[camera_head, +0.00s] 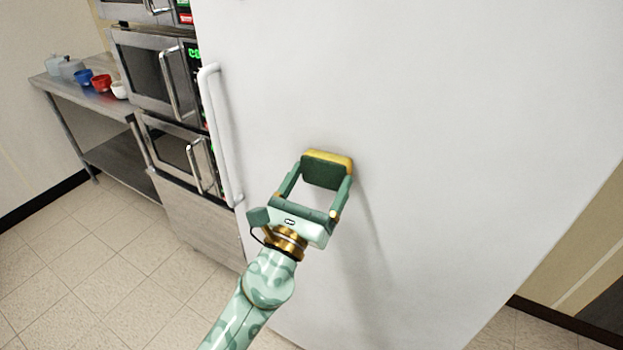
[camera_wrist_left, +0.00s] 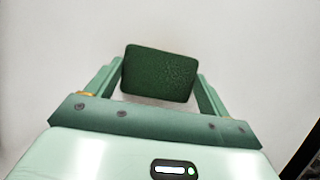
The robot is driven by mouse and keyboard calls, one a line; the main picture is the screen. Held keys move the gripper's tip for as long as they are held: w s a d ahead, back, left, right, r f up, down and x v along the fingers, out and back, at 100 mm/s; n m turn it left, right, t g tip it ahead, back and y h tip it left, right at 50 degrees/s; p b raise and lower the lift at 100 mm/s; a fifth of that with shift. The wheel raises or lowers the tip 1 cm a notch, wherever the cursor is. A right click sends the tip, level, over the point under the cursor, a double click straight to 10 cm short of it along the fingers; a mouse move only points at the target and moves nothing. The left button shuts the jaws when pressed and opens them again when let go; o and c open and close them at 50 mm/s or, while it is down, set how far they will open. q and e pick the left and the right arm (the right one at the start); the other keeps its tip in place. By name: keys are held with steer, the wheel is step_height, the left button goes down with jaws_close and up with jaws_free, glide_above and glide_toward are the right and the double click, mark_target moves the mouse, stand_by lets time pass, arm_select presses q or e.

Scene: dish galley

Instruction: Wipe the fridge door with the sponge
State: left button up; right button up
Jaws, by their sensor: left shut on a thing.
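The fridge door (camera_head: 450,130) is a large plain white panel that fills the middle and right of the head view. A long white handle (camera_head: 218,135) runs down its left edge. My left gripper (camera_head: 325,185) is shut on the sponge (camera_head: 329,160), which has a yellow layer and a dark green layer. The yellow side faces the door and appears to be against it; exact contact is hard to tell. In the left wrist view the sponge's green face (camera_wrist_left: 158,74) sits between the two fingers, with the white door behind. My right gripper is not in view.
Stacked microwaves (camera_head: 160,75) stand left of the fridge. Further left, a steel table (camera_head: 60,85) holds a blue bowl (camera_head: 84,77), a red bowl (camera_head: 101,83), a white bowl (camera_head: 119,90) and grey containers. The tiled floor (camera_head: 100,280) is clear at lower left.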

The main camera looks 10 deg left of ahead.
arm_select(q)
steer(key=shift+s+a+p, duration=0.15)
steer(key=shift+s+a, duration=0.2)
steer(key=shift+s, duration=0.6)
steer(key=shift+s+a+p, duration=0.1)
steer(key=shift+s+a, duration=0.25)
steer(key=shift+s, duration=0.55)
steer(key=shift+s+a+p, duration=0.15)
steer(key=shift+s+a, duration=0.2)
steer(key=shift+s, duration=0.6)
steer(key=shift+s+a, duration=0.25)
steer(key=shift+s, duration=0.45)
steer(key=shift+s+a, duration=0.25)
steer(key=shift+s, duration=0.45)
